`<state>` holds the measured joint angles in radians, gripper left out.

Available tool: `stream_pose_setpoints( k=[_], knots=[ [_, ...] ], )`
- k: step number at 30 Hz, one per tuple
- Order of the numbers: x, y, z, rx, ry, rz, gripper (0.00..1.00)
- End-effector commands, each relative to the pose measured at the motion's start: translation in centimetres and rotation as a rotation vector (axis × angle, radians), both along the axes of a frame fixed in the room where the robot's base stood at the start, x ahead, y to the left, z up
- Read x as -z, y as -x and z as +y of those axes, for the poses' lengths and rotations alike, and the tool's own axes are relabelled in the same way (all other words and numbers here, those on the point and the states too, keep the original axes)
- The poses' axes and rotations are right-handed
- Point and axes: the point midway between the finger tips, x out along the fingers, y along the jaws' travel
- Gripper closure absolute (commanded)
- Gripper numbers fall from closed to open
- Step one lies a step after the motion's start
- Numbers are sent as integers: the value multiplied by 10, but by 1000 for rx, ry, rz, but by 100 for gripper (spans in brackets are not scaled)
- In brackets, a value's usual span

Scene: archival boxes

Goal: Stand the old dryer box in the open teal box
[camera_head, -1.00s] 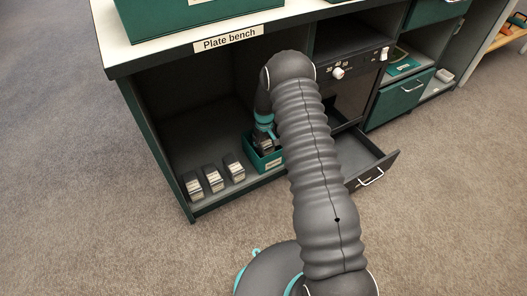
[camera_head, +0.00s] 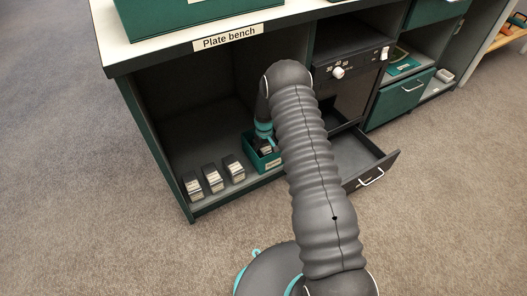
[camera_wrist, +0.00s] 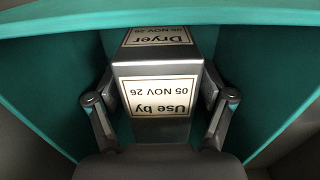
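The old dryer box (camera_wrist: 157,95) is a dark grey carton with cream labels reading "Use by 05 NOV 26" and "Dryer 05 NOV 26", upside down in the wrist view. My gripper (camera_wrist: 158,72) has one finger against each side of it and appears shut on it. The teal box (camera_wrist: 265,75) has its walls around the carton and its rim across the top of the wrist view. In the head view the teal box (camera_head: 271,165) stands on the low shelf, with my gripper (camera_head: 266,146) at its opening. The carton's bottom is hidden, so I cannot tell whether it touches the floor.
Three similar grey cartons (camera_head: 213,178) stand in a row left of the teal box. The plate bench top (camera_head: 190,48) overhangs the shelf. An open drawer (camera_head: 370,168) juts out on the right. The carpet in front is clear.

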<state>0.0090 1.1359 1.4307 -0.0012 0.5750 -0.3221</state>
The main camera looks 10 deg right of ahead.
Motion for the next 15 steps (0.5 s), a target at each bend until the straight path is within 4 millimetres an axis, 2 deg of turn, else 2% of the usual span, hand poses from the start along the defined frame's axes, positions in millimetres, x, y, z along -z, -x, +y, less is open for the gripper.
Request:
stream_pose_setpoints(
  k=[8, 15],
  knots=[
    [-7, -1, 0, 0, 0, -1, 19],
    [-48, -1, 0, 0, 0, -3, 19]
  ],
)
